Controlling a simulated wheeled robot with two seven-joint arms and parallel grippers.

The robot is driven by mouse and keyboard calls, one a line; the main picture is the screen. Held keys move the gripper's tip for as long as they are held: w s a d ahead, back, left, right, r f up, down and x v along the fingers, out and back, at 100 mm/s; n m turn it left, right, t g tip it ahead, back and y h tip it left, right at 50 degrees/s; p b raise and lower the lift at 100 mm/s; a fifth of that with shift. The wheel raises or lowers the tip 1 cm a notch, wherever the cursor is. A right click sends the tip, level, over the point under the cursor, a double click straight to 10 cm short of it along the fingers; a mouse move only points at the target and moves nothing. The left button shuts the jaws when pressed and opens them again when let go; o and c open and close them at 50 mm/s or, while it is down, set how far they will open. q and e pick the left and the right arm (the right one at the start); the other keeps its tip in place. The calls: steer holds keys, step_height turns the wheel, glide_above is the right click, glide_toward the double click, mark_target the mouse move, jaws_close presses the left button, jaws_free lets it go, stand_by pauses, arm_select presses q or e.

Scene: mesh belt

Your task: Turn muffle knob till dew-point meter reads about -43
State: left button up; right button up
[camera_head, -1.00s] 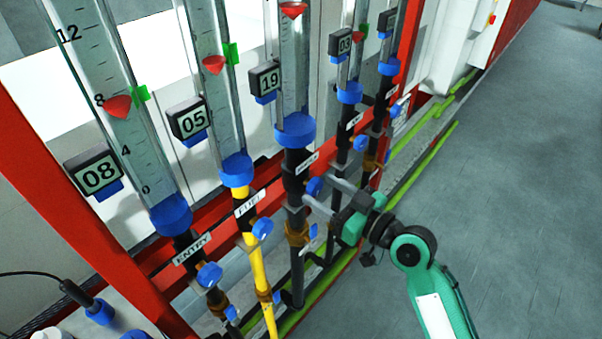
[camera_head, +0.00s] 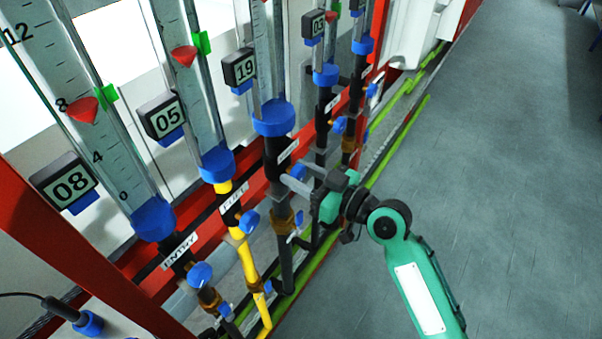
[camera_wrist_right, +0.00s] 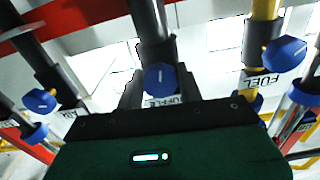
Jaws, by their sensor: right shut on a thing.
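The blue muffle knob (camera_wrist_right: 161,78) is in the middle of the right wrist view, between the two fingers of my right gripper (camera_wrist_right: 160,90), which is shut on it. The white label below the knob is partly covered and reads "UFFLE". In the head view my right gripper (camera_head: 302,177) reaches in from the right to the pipe under the flow tube with the 19 display (camera_head: 240,67). There its fingers mostly hide the knob. No dew-point meter reading of about -43 shows in either view. My left gripper is not in view.
Other displays read 08 (camera_head: 68,182), 05 (camera_head: 166,118) and 03 (camera_head: 318,27). The fuel knob (camera_wrist_right: 284,54) is close by on its yellow pipe. A red frame (camera_head: 85,255) crosses the left side. Grey floor (camera_head: 500,170) at right is open.

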steer(key=shift+r+m, duration=0.1)
steer(key=shift+m, duration=0.4)
steer(key=m+p, duration=0.2)
steer(key=m, duration=0.1)
steer(key=shift+m, duration=0.4)
steer(key=shift+m+p, duration=1)
steer(key=shift+m, duration=1.3)
steer(key=o, duration=1)
